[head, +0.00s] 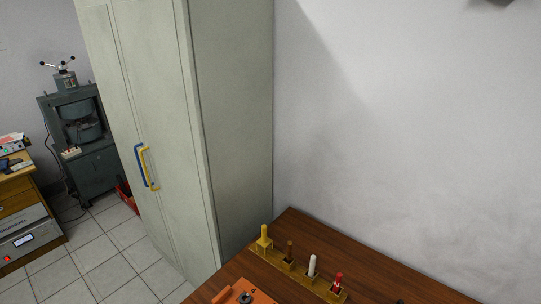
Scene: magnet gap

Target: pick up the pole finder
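I cannot tell for certain which thing is the pole finder. A wooden rack (292,274) stands on the dark brown table at the bottom of the head view and holds upright handled items. From left to right they are a yellow one (264,233), a brown one (289,250), a white one (312,265) and a red one (338,282). An orange board (262,297) with a dark round part (245,297) lies in front of the rack, cut off by the lower edge. Neither of my grippers is in view.
A tall grey-green cabinet (232,130) with blue and yellow handles (147,167) stands left of the table (375,280). Farther left are a dark green machine (84,135) and a wooden bench (22,205) with devices. The tiled floor (105,250) between is mostly clear.

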